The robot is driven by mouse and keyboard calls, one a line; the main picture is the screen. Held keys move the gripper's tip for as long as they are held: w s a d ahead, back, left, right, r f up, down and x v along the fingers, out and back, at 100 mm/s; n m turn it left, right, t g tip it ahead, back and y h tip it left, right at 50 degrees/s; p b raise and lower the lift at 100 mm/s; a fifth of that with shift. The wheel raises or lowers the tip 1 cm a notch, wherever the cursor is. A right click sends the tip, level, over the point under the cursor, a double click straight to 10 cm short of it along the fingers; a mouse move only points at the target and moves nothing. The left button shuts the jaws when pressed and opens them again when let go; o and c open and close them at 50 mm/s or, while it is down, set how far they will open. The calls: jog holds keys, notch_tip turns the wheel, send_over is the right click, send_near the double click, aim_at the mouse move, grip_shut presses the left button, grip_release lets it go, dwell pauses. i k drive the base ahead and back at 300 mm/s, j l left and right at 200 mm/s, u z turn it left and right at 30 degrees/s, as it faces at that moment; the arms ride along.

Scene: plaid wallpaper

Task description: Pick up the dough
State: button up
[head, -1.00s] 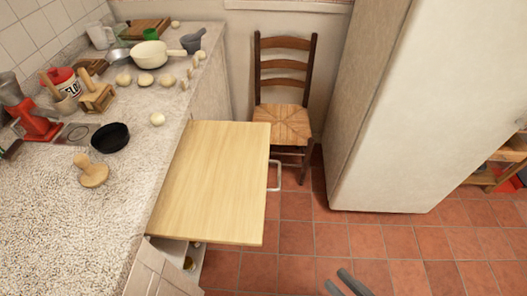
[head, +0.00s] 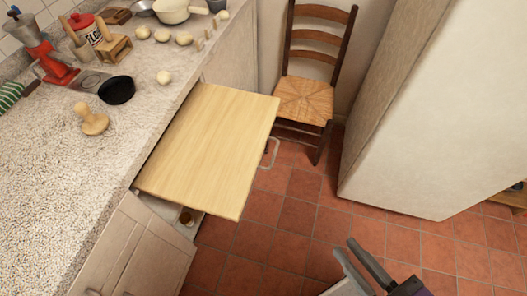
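Several pale round lumps that look like dough lie on the speckled counter (head: 60,165). One dough ball (head: 164,77) sits alone near the counter's right edge, beyond the black pan. My gripper (head: 345,247) is at the lower right, over the tiled floor, well away from the counter. Its two fingers stand apart with nothing between them.
A pulled-out wooden board (head: 210,148) juts from the counter between it and my gripper. A black pan (head: 117,90), a wooden press (head: 92,121) and a red grinder (head: 50,57) stand on the counter. A chair (head: 303,100) and fridge (head: 410,120) stand behind. The floor in front is clear.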

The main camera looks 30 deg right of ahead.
aim_at(163, 77)
jog(key=i+u, duration=0.3)
jog(key=i, duration=0.65)
